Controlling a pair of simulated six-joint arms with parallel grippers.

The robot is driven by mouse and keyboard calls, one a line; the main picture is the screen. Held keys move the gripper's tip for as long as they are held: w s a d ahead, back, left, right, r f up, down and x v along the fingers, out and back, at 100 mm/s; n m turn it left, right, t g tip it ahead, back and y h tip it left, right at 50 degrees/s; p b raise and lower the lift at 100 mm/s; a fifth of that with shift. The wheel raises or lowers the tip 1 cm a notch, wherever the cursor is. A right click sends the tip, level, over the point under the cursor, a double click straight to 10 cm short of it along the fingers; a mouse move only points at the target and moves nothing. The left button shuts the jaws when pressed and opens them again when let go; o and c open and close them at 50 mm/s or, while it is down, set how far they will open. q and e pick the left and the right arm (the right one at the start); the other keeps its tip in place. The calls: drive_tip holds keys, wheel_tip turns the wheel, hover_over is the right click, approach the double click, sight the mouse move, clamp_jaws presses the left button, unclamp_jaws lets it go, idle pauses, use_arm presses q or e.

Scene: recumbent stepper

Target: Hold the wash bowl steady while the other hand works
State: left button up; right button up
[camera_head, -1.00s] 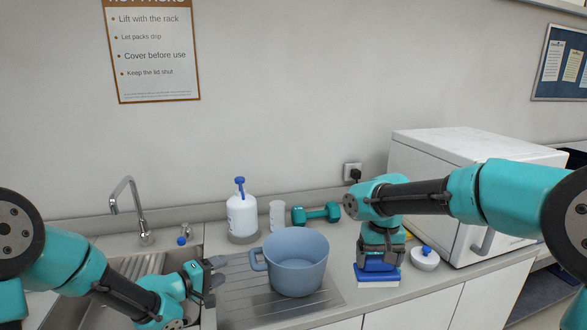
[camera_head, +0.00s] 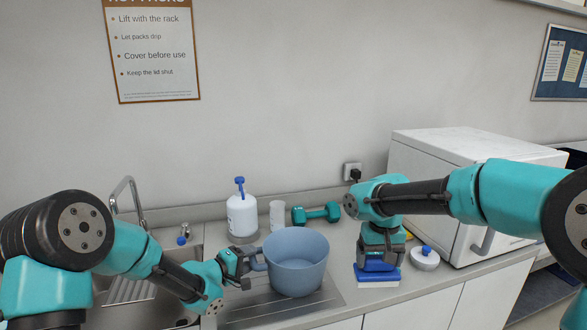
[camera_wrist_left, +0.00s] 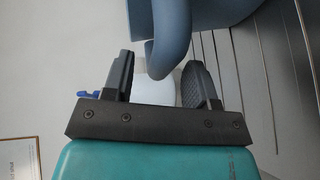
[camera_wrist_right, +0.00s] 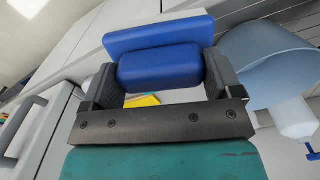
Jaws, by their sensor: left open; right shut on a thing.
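The blue-grey wash bowl (camera_head: 297,264) stands on the ribbed drainboard, with a loop handle on its left side. It also shows in the left wrist view (camera_wrist_left: 218,12), where its handle (camera_wrist_left: 168,45) hangs between the two open fingers. My left gripper (camera_head: 256,263) is open around or right beside that handle; I cannot tell whether a finger touches it. My right gripper (camera_head: 380,252) points down, right of the bowl, shut on a blue block-like thing (camera_wrist_right: 160,67) with a wider blue part and pale base (camera_head: 377,276). The bowl's edge shows in the right wrist view (camera_wrist_right: 270,60).
A white pump bottle (camera_head: 242,216), a clear cup (camera_head: 277,216) and a teal dumbbell (camera_head: 316,213) stand behind the bowl. A small white pot with a blue knob (camera_head: 425,259) and a white box-like appliance (camera_head: 470,180) are at right. The sink and tap (camera_head: 131,196) are at left.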

use_arm(q)
drive_tip(key=shift+x, duration=0.8)
clamp_jaws()
idle(1.1)
